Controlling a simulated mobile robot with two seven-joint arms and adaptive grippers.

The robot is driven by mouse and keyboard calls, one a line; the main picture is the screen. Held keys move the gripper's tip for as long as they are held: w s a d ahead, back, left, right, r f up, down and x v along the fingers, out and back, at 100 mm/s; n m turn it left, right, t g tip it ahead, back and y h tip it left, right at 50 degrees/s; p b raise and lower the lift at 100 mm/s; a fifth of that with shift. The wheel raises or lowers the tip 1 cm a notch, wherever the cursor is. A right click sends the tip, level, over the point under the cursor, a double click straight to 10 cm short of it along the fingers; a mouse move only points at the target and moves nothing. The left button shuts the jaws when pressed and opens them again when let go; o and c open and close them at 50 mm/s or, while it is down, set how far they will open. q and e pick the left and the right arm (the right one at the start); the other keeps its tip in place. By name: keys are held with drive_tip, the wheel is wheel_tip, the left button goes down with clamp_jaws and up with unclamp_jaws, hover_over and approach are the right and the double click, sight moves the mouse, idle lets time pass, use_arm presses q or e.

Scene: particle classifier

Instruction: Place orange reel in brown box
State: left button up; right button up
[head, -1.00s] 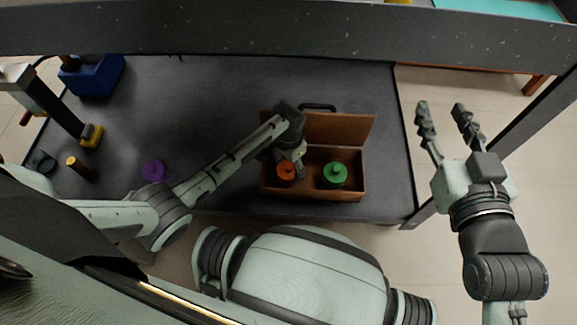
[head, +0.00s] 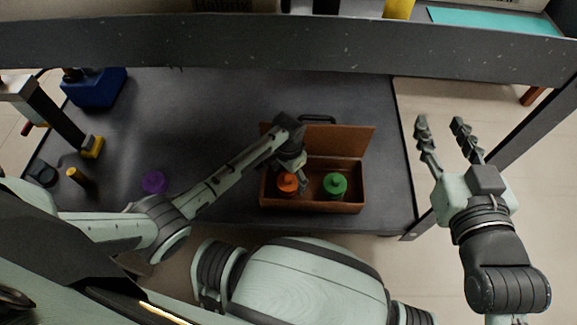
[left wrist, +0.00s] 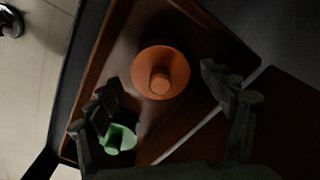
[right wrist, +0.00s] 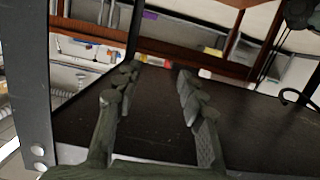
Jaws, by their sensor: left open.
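The brown box (head: 345,207) stands open on the dark table, its lid tilted up at the back. The orange reel (head: 287,182) is inside it on the left, and a green reel (head: 335,184) sits inside on the right. In the left wrist view the orange reel (left wrist: 160,72) rests in the box, its peg toward the camera. My left gripper (head: 292,168) is over the box's left part, close to the orange reel. Its fingers (left wrist: 165,88) are spread, with no contact on the reel visible. My right gripper (head: 440,125) is open and empty, right of the table.
A purple reel (head: 154,182) and a yellow peg (head: 78,176) stand on the table's left side. A blue block-like bin (head: 95,88) is at the back left. A dark beam (head: 300,42) crosses above the table's back. The middle of the table is clear.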

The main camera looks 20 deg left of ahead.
sight(288, 176)
use_arm(q)
wheel_tip(288, 176, up, 6)
drive_tip(key=shift+f+p, duration=0.2)
drive_tip(key=shift+p, duration=0.75)
drive_tip(key=s+a+r+n+t, duration=0.2)
drive_tip(key=s+r, duration=0.5)
drive_tip(key=r, duration=0.4)
drive_tip(key=s+a+r+n+t+y+p, duration=0.1)
drive_tip(key=s+a+r+t, duration=0.3)
drive_tip(key=r, duration=0.7)
drive_tip(key=s+a, duration=0.2)
drive_tip(key=s, duration=0.1)
drive_tip(key=shift+s+a+n+t, duration=0.25)
drive_tip(key=shift+s+n+t, duration=0.05)
drive_tip(key=shift+s+n, duration=0.1)
use_arm(e)
drive_tip(key=s+d+f+m+g+h, duration=0.1)
drive_tip(key=s+d+f+g+h, duration=0.4)
drive_tip(key=s+d+f+g, duration=0.3)
drive_tip(key=s+d+f, duration=0.1)
drive_tip(key=d+f, duration=0.3)
drive_tip(key=shift+s+f+g, duration=0.15)
drive_tip(key=shift+f+g, duration=0.1)
drive_tip(key=shift+g, duration=0.05)
use_arm(q)
drive_tip(key=shift+f, duration=0.1)
